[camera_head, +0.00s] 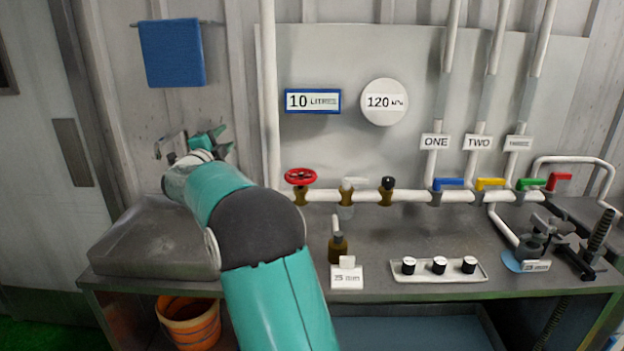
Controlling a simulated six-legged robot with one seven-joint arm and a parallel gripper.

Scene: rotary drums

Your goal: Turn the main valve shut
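A red round handwheel valve (300,176) sits on a brass body on the white horizontal pipe, at the pipe's left part. It is the only handwheel in view, but no label names it the main valve. My gripper (207,142) is to the left of the red wheel and a little higher in the picture, over the back of the metal sink. It is apart from the wheel in the picture. My teal arm hides part of the pipe's left end and the sink's right side. The fingers are small and partly hidden, so their opening is unclear.
Right of the wheel, the pipe carries a white-handled valve (353,184), a black-knobbed valve (387,184), and blue (449,183), yellow (490,183), green (530,183) and red (560,181) levers. A small bottle (338,247) and knob tray (440,277) stand in front. The sink (140,262) is left.

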